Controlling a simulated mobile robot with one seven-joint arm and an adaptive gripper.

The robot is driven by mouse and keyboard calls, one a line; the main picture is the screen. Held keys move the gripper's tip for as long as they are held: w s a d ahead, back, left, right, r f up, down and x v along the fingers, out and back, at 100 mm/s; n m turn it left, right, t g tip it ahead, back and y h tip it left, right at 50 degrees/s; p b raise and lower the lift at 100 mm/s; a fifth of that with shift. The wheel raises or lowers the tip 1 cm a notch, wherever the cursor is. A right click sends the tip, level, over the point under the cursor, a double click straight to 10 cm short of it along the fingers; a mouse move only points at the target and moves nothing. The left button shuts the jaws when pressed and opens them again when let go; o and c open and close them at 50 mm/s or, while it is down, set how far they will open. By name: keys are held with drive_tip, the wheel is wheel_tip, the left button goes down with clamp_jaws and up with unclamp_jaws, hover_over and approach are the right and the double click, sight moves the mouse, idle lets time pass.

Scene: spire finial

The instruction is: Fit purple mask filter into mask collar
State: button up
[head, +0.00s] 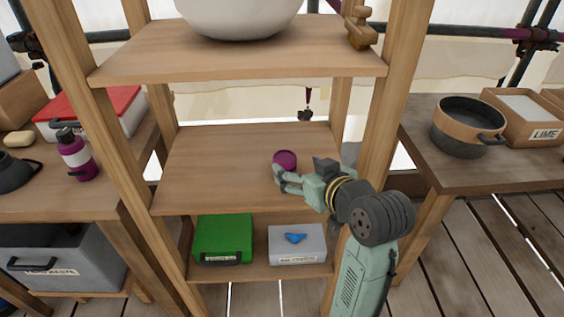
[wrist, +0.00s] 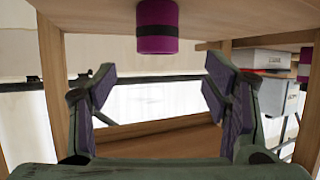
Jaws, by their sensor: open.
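The purple mask filter (head: 285,158), a short round cylinder, stands on the middle shelf. In the wrist view the filter (wrist: 157,28) is at top centre, purple with a dark band, and the picture looks upside down. My gripper (head: 281,179) is just in front of the filter in the head view. In the wrist view my gripper (wrist: 157,88) has its fingers spread wide, with nothing between the pads; the filter appears apart from them. A black object (head: 14,172) at the left edge may be the mask; its collar cannot be made out.
The middle shelf (head: 200,180) is otherwise bare. A wooden post (head: 380,110) stands close to my arm. The lower shelf holds a green box (head: 222,236) and a grey box (head: 297,247). A purple bottle (head: 75,155) stands on the left table; a pot (head: 463,130) stands right.

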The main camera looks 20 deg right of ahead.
sight(286, 157)
drive_tip(key=x, duration=0.3)
drive_tip(key=shift+w, duration=0.1)
drive_tip(key=p+x, duration=0.1)
drive_tip(key=x, duration=0.1)
drive_tip(key=p+x, duration=0.1)
drive_tip(key=x, duration=0.1)
drive_tip(key=shift+w+d+r, duration=0.1)
drive_tip(key=shift+w+r, duration=0.1)
drive_tip(key=shift+w+f, duration=0.35)
drive_tip(key=shift+w, duration=0.2)
drive_tip(key=shift+c, duration=0.4)
drive_tip(key=c, duration=1.2)
